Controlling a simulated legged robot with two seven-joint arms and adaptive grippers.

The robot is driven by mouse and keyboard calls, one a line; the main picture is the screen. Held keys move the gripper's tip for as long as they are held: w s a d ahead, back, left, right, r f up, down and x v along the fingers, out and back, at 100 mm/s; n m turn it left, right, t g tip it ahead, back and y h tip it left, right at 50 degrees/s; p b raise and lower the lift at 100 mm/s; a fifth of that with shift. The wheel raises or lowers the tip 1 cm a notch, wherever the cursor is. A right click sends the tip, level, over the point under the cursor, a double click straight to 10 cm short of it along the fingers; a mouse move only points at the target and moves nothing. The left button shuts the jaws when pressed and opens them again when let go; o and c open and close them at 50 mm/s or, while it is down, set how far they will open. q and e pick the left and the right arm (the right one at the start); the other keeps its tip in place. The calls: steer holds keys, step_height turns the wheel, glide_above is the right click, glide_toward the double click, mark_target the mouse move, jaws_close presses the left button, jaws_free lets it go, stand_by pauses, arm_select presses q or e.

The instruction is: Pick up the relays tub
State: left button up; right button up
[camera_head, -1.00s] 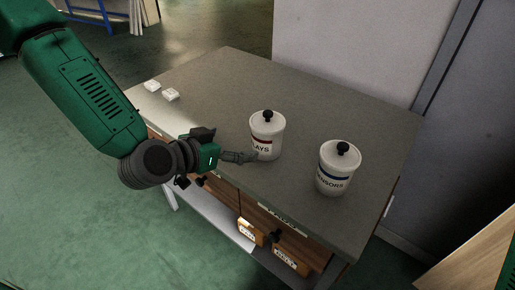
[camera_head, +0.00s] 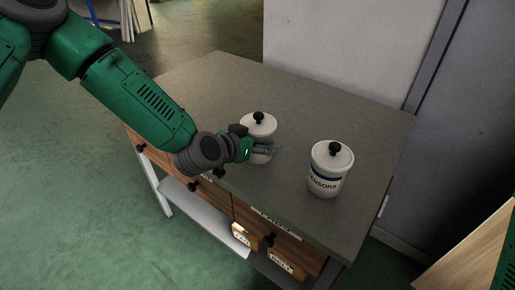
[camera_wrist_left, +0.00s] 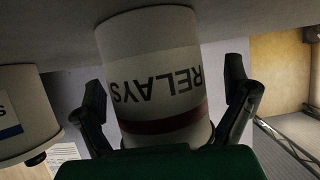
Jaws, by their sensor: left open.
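The relays tub (camera_head: 260,125) is a white tub with a dark red band and a black knob on its lid. It stands upright on the grey table (camera_head: 200,95). My left gripper (camera_head: 265,152) is in front of it and hides much of its lower body. In the left wrist view the tub (camera_wrist_left: 155,60) appears upside down with its RELAYS label, between the two open fingers of the gripper (camera_wrist_left: 168,105). I cannot tell whether either finger touches it. My right gripper is not in view.
The sensors tub (camera_head: 328,170), white with a blue band, stands to the right of the relays tub, also seen in the left wrist view (camera_wrist_left: 25,105). Drawers with black knobs (camera_head: 268,240) and labelled boxes (camera_head: 285,262) are below the tabletop. A pale wall panel (camera_head: 340,50) stands behind.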

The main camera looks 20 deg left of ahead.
arm_select(q)
steer(key=shift+d, duration=0.15)
steer(key=c, duration=0.3)
steer(key=shift+d, duration=0.1)
steer(key=c, duration=1.3)
steer(key=shift+r, duration=0.1)
steer(key=shift+a, duration=0.2)
